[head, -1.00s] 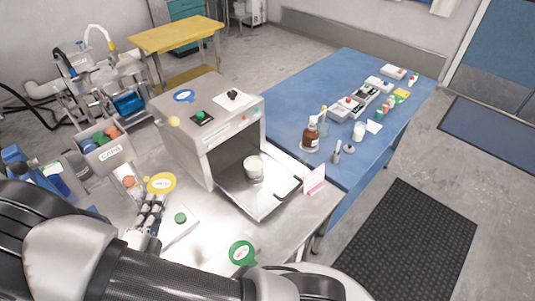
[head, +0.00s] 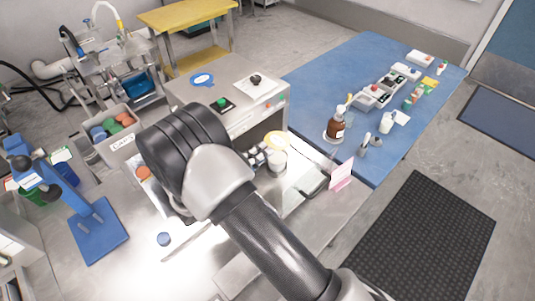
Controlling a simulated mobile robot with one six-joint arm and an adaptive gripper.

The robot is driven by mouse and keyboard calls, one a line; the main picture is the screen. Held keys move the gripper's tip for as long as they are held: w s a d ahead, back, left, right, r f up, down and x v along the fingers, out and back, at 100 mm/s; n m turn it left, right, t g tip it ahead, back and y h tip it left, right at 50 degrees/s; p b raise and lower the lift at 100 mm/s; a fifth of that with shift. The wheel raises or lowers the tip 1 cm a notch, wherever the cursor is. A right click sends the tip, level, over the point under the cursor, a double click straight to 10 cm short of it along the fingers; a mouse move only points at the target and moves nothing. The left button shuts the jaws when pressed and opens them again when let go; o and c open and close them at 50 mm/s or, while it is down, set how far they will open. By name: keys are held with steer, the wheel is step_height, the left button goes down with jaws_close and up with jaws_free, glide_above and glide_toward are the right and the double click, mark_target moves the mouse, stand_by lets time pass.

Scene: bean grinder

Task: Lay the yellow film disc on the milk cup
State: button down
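The yellow film disc (head: 277,140) is at the tips of my gripper (head: 266,149), whose fingers look shut on its edge. The disc is at the far side of the white milk cup (head: 278,164), close to its rim. I cannot tell whether disc and cup touch. The cup stands upright on the tray at the front of the grey box-shaped machine (head: 205,98). My arm crosses the middle of the view and hides part of the machine's front and the tray.
A pink card (head: 341,174) stands right of the tray. A blue-rimmed disc (head: 202,80) lies on the machine top. A crate (head: 109,128) and blue stand (head: 98,232) are at left.

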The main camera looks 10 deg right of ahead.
steer(key=shift+s+r+p, duration=0.1)
steer(key=shift+p, duration=0.35)
step_height(320, 180, down, 4)
steer(key=shift+f+b, duration=0.1)
steer(key=shift+b, duration=1.05)
steer(key=shift+f, duration=1.35)
stand_by(1.7)
steer(key=c, duration=2.4)
jaws_free()
steer(key=c, duration=1.7)
jaws_free()
steer(key=shift+o, duration=0.3)
